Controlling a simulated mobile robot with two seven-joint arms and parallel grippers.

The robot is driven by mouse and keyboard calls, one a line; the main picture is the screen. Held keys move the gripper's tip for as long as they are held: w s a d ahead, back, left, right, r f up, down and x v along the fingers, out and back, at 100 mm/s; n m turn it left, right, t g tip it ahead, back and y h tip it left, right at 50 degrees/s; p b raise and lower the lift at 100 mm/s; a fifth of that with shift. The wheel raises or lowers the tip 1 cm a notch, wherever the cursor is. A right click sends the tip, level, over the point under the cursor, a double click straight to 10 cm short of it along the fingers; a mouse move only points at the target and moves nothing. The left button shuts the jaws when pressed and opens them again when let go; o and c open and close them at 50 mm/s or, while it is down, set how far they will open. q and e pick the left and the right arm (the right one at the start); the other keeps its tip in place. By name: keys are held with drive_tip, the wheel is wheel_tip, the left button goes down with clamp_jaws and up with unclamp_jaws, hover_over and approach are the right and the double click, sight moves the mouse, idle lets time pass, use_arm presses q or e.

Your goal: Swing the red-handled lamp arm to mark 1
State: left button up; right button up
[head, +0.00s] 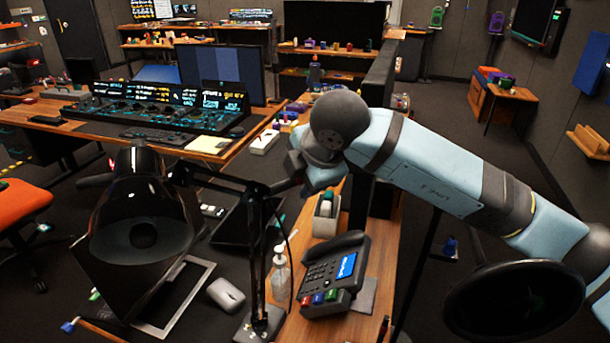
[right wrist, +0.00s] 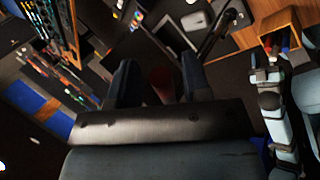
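A black desk lamp (head: 140,210) stands at the front left, its shade facing me and its jointed arm running right to an upright post. My right gripper (head: 296,178) is beside the lamp arm near the top of the post; its fingers are hard to make out there. In the right wrist view its two dark fingers (right wrist: 158,85) stand apart. A dark red piece (right wrist: 162,80), probably the lamp arm's handle, shows between them, with no clear contact. I see no readable mark 1. My left gripper is not in the head view; a pale jointed arm in the wrist view may be mine.
A desk phone (head: 336,272), a pump bottle (head: 281,275) and a pen holder (head: 326,215) stand close right of the lamp post. A mouse (head: 226,294) lies left of it. A control console (head: 165,105) is behind. A dark round object (head: 515,300) fills the bottom right.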

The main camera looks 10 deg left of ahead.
drive_tip(key=v, duration=1.4)
drive_tip(key=shift+b, duration=0.35)
drive_tip(key=shift+f, duration=0.1)
